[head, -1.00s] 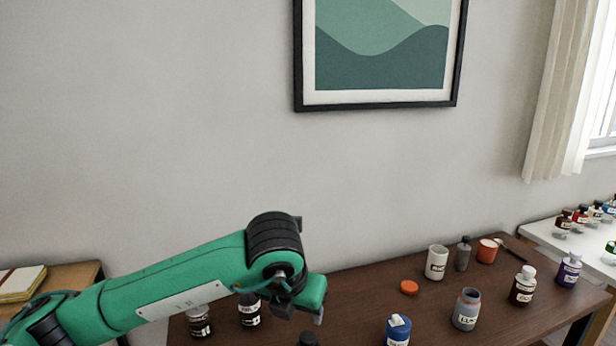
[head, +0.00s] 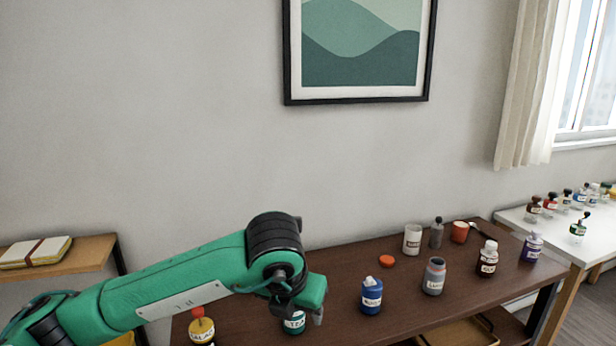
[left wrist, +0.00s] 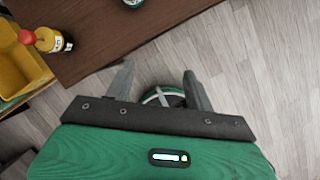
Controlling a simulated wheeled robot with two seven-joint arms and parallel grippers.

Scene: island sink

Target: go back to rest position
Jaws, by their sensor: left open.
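My left gripper (head: 308,312) hangs at the end of the green left arm, in front of the brown table (head: 330,270) in the head view. In the left wrist view the left gripper (left wrist: 160,82) has its two fingers spread apart, with floor below and a round dark green and white part (left wrist: 162,96) between them in the picture; I cannot tell what that part is. I see no bottle held in the fingers. My right gripper is not in view.
Several bottles stand on the table, including a blue one (head: 371,295), a grey open one (head: 434,276) and a yellow one with a red top (head: 202,328). A white table (head: 548,228) with more bottles stands right. A wooden shelf (head: 60,262) stands left.

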